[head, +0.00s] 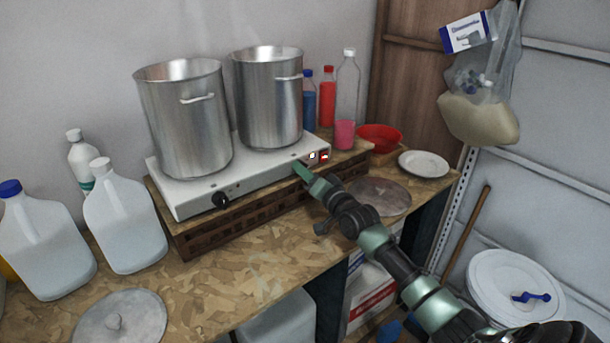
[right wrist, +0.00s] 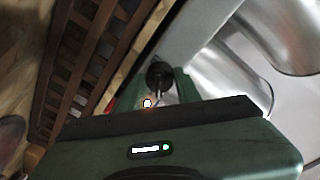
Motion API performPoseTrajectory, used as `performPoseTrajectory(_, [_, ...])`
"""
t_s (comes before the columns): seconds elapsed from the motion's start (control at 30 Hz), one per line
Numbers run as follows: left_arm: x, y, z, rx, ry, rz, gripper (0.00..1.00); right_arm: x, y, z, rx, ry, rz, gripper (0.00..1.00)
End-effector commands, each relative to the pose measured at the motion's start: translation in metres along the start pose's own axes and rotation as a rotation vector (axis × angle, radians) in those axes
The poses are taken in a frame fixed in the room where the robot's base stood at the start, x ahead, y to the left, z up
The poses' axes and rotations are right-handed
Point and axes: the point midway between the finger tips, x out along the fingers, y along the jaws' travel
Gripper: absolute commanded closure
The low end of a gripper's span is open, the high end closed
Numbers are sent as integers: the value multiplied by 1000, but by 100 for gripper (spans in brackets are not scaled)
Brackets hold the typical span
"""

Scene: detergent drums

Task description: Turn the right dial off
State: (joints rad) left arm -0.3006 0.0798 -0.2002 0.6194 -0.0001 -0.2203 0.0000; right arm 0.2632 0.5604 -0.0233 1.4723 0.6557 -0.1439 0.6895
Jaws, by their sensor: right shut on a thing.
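The white two-burner hot plate (head: 180,203) stands on a wooden crate, with its front panel facing me. Its left dial (head: 221,200) is black and in plain sight. My right gripper (head: 301,170) is at the right end of the panel and hides the right dial in the head view. In the right wrist view the black right dial (right wrist: 160,75) sits between the fingertips of my right gripper (right wrist: 164,84), which is shut on it. A small lit lamp (head: 312,156) and a red switch (head: 324,156) show beside the gripper. My left gripper is out of view.
Two tall steel pots (head: 187,125) (head: 270,105) stand on the hot plate. Plastic jugs (head: 125,225) are at left, and a pot lid (head: 120,318) lies in front. A red bowl (head: 380,137) and white plate (head: 424,164) are at right. The board's front middle is clear.

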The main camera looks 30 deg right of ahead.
Motion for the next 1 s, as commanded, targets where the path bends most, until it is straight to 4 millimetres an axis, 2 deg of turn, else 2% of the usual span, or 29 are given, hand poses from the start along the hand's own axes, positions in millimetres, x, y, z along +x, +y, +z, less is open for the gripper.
performPoseTrajectory(0.6, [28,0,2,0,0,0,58,0,4,2,-583,28,-48,100])
performPoseTrajectory(1.0, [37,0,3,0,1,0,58,0,5,2,-876,42,-74,100])
